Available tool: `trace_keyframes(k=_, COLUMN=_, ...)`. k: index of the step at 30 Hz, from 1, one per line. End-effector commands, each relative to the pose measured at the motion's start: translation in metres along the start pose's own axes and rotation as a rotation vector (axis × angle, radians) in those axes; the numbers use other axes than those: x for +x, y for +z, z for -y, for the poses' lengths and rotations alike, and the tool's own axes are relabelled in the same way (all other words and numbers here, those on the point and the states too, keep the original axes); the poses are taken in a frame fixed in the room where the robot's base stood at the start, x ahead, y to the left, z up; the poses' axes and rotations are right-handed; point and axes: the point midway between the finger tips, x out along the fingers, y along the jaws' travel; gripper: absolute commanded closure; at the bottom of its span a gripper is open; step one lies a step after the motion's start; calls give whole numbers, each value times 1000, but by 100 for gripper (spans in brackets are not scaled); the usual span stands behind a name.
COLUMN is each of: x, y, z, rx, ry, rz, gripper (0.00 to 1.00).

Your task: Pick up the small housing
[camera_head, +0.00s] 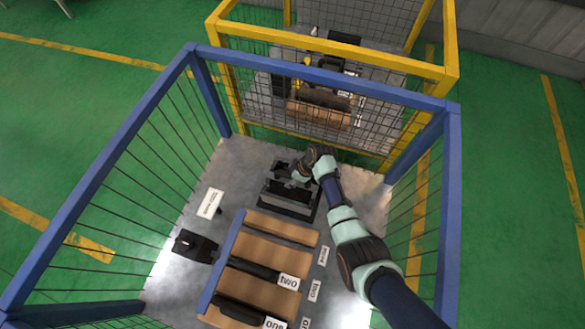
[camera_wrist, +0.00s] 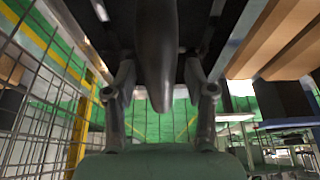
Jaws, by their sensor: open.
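My gripper (camera_head: 297,172) is over a dark fixture (camera_head: 290,200) at the back of the grey table in the head view. In the wrist view my gripper (camera_wrist: 162,100) has its two fingers spread apart. A dark rounded shape (camera_wrist: 157,50) shows between them, with gaps on both sides; I cannot tell whether it is a part in the fixture. A small black block (camera_head: 195,246) lies on the table at the left. Long black parts lie in the wooden rack (camera_head: 275,235) by the labels "two" and "one". None is clearly marked as the small housing.
A blue frame (camera_head: 320,75) with wire sides surrounds the table. A yellow-framed cage (camera_head: 340,42) with another workstation stands behind it. A white label plate (camera_head: 210,203) is at the left.

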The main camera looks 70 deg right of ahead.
Motion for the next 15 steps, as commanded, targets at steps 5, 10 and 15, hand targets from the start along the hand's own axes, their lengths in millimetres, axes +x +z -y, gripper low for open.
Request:
trace_keyframes(k=5, x=0, y=0, z=0, rx=0, ry=0, rz=0, gripper=45)
trace_keyframes(k=10, x=2, y=1, z=0, rx=0, ry=-1, rz=0, gripper=45)
trace_keyframes(k=15, x=4, y=2, z=0, rx=0, ry=-1, rz=0, gripper=45)
